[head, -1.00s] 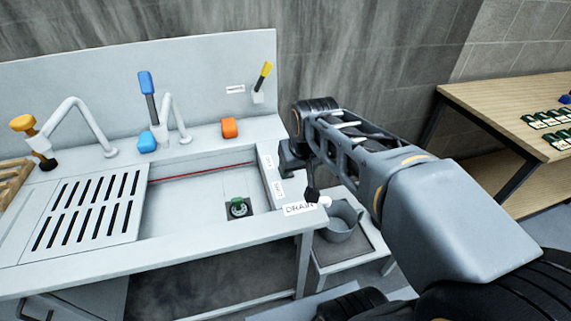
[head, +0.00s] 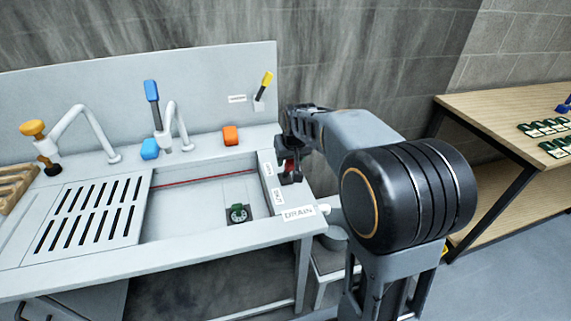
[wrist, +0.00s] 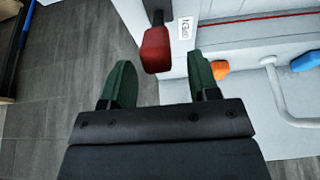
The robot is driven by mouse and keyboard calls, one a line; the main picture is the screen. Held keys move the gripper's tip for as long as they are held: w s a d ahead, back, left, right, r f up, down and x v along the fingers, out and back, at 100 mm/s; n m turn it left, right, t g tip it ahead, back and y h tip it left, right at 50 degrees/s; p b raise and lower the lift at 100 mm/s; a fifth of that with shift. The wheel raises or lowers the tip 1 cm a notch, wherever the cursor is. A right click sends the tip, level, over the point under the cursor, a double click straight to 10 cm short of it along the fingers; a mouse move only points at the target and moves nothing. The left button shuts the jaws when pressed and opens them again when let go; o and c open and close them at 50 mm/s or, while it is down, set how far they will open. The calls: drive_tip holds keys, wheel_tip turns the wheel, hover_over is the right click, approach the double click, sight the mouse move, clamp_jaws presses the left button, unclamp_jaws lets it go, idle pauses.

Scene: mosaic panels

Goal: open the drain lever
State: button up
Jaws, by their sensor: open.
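A red lever handle (wrist: 155,49) on a dark stem sticks out at the sink's right side, beside a small white label (wrist: 185,28). It is probably the drain lever; in the head view, a small red patch (head: 289,164) shows by my gripper. My gripper (wrist: 160,66) is open, its two green-padded fingers apart. In the wrist view the handle lies just beyond and between the fingertips, and I see no contact. In the head view my gripper (head: 289,172) is over the sink's right edge, partly hidden by my arm. The DRAIN label (head: 299,213) is at the front right corner.
The basin has a green-and-dark drain (head: 239,213). A slotted board (head: 90,213) covers its left part. A wooden table (head: 490,100) stands right.

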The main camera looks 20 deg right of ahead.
sight(288, 170)
drive_tip(key=shift+x, duration=2)
drive_tip(key=shift+d, duration=0.1)
drive_tip(key=shift+c, duration=0.3)
